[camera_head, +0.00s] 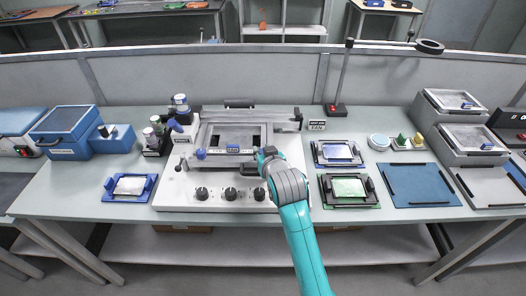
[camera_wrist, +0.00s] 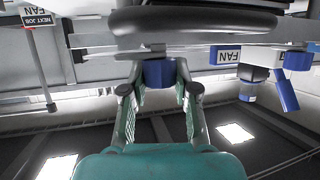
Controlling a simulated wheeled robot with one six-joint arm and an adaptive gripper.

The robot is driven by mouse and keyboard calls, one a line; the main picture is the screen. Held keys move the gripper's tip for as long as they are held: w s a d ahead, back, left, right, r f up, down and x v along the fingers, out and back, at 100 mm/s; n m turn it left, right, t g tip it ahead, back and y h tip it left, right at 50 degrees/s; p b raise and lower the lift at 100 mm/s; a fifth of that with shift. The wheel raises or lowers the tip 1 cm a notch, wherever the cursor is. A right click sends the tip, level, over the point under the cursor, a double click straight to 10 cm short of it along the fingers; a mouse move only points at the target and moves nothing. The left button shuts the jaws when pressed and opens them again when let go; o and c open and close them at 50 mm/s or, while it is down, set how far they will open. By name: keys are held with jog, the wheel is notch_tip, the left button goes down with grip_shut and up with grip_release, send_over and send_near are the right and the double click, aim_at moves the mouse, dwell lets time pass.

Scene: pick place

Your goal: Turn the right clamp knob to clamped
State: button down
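A screen-printing machine with a white base (camera_head: 170,190) stands on the bench in the head view. A bar labelled FAN (camera_head: 232,149) crosses its frame, with a blue knob (camera_head: 200,154) at the left end. My gripper (camera_head: 265,156) is at the bar's right end and hides that end in the head view. In the wrist view, a blue clamp knob (camera_wrist: 158,73) lies between the fingertips of my gripper (camera_wrist: 159,88). The fingers stand on both sides of it, with a small gap seeming to show on each side. Whether the knob is clamped cannot be told.
Several black knobs (camera_head: 230,194) line the machine's front. Fixtures with a blue plate (camera_head: 339,152) and a green plate (camera_head: 348,188) lie at right. A lamp post (camera_head: 343,75) rises behind. A blue mat (camera_head: 412,180) is bare.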

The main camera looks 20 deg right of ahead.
jog(key=shift+n+y, duration=0.3)
jog(key=shift+y, duration=0.1)
jog(key=n+y, duration=0.3)
jog(key=y, duration=0.1)
jog(key=shift+d+g, duration=0.15)
jog(key=shift+g, duration=0.15)
jog(key=n+g+y, duration=0.2)
jog(key=n+y, duration=0.2)
jog(key=n, duration=0.1)
jog(key=shift+w+y, duration=0.1)
jog(key=shift+y, duration=0.3)
jog(key=n+g+y, duration=0.3)
jog(key=n+g, duration=0.1)
jog(key=shift+n+g, duration=0.3)
jog(key=n+g, duration=0.2)
jog(key=n+g+y, duration=0.1)
jog(key=n+g, duration=0.1)
jog(key=g, duration=0.1)
jog(key=shift+n+y, duration=0.3)
jog(key=shift+g, duration=0.4)
jog(key=c, duration=0.9)
grip_release()
jog(key=shift+o, duration=0.2)
